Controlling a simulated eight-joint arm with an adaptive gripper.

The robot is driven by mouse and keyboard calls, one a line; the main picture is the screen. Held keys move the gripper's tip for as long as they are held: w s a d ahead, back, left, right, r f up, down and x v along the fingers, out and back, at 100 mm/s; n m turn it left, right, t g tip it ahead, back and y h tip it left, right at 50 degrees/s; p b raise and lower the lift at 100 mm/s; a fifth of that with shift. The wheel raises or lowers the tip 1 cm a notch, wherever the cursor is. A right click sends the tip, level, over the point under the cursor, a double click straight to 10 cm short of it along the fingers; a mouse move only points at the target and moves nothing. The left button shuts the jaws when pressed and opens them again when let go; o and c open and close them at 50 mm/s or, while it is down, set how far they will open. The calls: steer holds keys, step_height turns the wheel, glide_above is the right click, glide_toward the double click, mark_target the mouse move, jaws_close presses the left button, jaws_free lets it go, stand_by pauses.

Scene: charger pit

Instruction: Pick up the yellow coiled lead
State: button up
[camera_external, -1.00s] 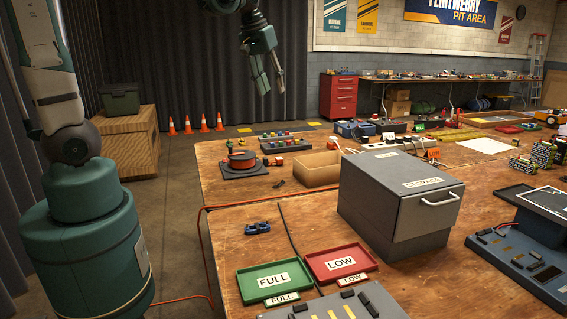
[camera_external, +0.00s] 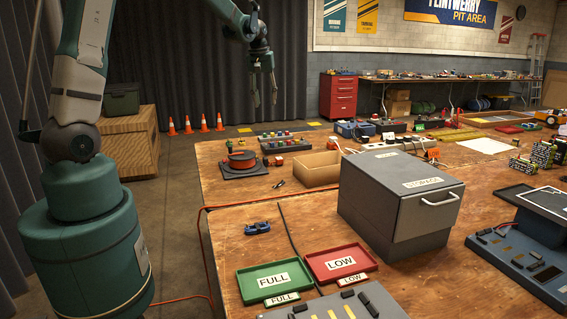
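I cannot make out a yellow coiled lead for certain in the external view. A flat yellow thing (camera_external: 452,135) lies far back on the workbench, too small to tell what it is. A red-orange coil on a dark base (camera_external: 241,160) sits at the bench's far left. My gripper (camera_external: 265,97) hangs in the air above and behind the bench's far left part, pointing down. Its two fingers are apart with nothing between them. It touches nothing.
A grey storage box (camera_external: 385,205) stands mid-bench. Behind it are an open cardboard box (camera_external: 315,172) and a white power strip (camera_external: 385,145). Green (camera_external: 262,283) and red (camera_external: 341,262) trays and a small blue thing (camera_external: 257,228) lie nearer. An orange cable runs along the left.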

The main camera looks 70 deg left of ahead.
steer(key=s+a+f+n, duration=0.1)
steer(key=s+a+f, duration=0.1)
steer(key=a+f, duration=0.3)
steer(key=s+a+f+n+g, duration=0.1)
steer(key=s+a+f+n, duration=0.1)
steer(key=a+f, duration=0.4)
steer(key=s+a+f+n+h, duration=0.1)
steer(key=a+f, duration=0.5)
steer(key=a, duration=0.7)
steer(key=shift+s+f+n+g, duration=0.1)
steer(key=shift+s+n+g, duration=0.3)
steer(key=shift+s, duration=0.75)
steer(key=shift+f, duration=0.1)
steer(key=shift+f, duration=1.2)
steer(key=shift+f, duration=0.1)
steer(key=shift+f+b, duration=0.7)
steer(key=shift+f, duration=1.8)
steer(key=shift+c, duration=0.3)
